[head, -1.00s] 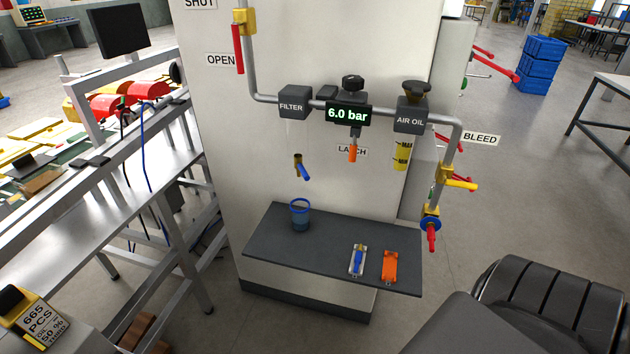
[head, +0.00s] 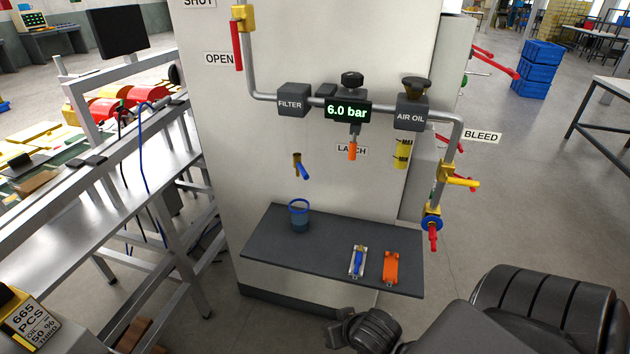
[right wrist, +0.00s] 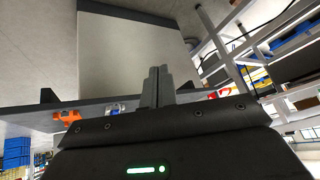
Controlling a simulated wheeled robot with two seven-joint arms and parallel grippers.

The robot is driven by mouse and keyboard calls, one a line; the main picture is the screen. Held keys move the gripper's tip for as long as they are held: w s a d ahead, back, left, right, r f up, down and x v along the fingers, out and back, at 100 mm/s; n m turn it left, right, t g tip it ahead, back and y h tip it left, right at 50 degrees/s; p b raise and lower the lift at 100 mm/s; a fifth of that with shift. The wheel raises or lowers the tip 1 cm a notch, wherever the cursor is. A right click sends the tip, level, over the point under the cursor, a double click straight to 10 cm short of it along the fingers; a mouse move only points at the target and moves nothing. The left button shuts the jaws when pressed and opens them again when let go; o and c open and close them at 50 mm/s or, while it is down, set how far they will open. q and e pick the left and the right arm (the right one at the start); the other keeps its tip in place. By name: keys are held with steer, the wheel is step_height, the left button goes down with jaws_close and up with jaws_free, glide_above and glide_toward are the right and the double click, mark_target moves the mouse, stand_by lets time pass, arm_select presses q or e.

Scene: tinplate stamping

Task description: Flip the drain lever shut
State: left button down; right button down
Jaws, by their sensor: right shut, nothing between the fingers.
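The drain lever is a small blue handle (head: 304,171) on a brass valve under the filter block (head: 292,101). It hangs tilted down to the right, in front of the cabinet face. A clear cup with a blue rim (head: 299,221) stands upright on the dark shelf (head: 275,258) below it. My right gripper (right wrist: 157,74) is shut and empty in the right wrist view, near the shelf's edge and apart from the lever. In the head view only a dark part of my right arm shows at the bottom, below the shelf. My left gripper is out of view.
A blue-handled clamp (head: 358,261) and an orange one (head: 391,268) lie on the shelf's right part. The gauge (head: 348,112) reads 6.0 bar. A metal bench stands at left.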

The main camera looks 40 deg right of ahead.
mark_target(302, 171)
steer(key=w+d+r+m+t+h, duration=0.1)
steer(key=w+d+r+m+t, duration=1)
steer(key=w+d+r+m, duration=0.4)
step_height(302, 171, up, 5)
steer(key=d+m, duration=0.3)
steer(key=m, duration=0.1)
steer(key=shift+w+m+t+h, duration=0.2)
steer(key=shift+m+t+h, duration=0.1)
steer(key=shift+t, duration=0.1)
steer(key=shift+w, duration=0.1)
steer(key=w+a+r+p, duration=0.2)
steer(key=w+p, duration=0.1)
steer(key=w, duration=0.8)
steer(key=shift+a+p, duration=0.2)
steer(key=shift+p, duration=0.15)
